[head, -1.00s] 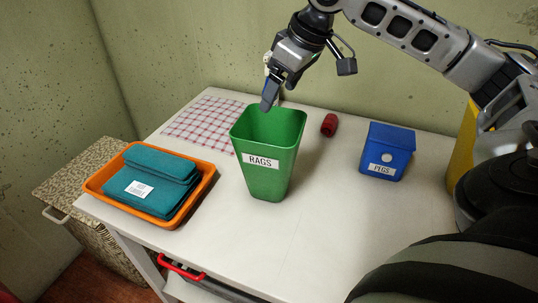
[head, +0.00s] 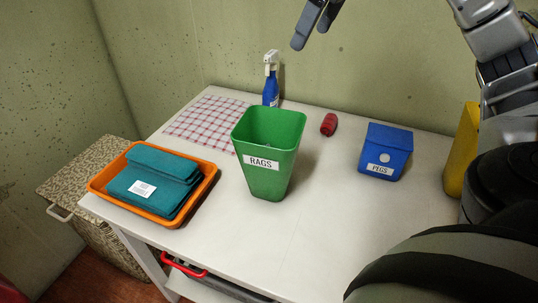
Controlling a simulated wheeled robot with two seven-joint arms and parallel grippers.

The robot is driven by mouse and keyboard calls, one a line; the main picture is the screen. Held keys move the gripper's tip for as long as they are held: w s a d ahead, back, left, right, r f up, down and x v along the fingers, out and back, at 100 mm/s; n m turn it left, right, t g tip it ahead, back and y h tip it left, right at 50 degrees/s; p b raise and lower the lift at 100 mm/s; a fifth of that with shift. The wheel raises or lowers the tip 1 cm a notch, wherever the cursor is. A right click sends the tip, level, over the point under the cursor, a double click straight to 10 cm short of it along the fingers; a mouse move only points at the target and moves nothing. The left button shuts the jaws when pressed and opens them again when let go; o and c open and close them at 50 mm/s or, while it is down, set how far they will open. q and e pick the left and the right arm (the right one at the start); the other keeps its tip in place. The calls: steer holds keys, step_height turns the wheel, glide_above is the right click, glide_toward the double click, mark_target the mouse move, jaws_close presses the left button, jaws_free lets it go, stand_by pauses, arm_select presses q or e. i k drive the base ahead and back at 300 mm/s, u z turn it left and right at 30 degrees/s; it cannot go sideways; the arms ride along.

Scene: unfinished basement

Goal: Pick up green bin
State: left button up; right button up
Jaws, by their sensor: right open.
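The green bin (head: 270,175) stands upright on the white table, with a white label reading "RAGS" on its front. Its mouth is open at the top, and little of its inside shows. My right gripper (head: 312,38) is at the top edge of the head view, above and to the right of the bin and clear of it. It is open and empty, with its upper part cut off by the frame. My left gripper is not in view.
An orange tray (head: 101,196) with folded teal cloths stands left of the bin. A checked cloth (head: 208,118), blue spray bottle (head: 271,92) and red object (head: 329,124) lie or stand behind. A blue "PEGS" box (head: 392,143) is right. The table's front middle is clear.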

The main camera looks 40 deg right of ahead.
mark_target(267, 170)
steer(key=k, duration=1.5)
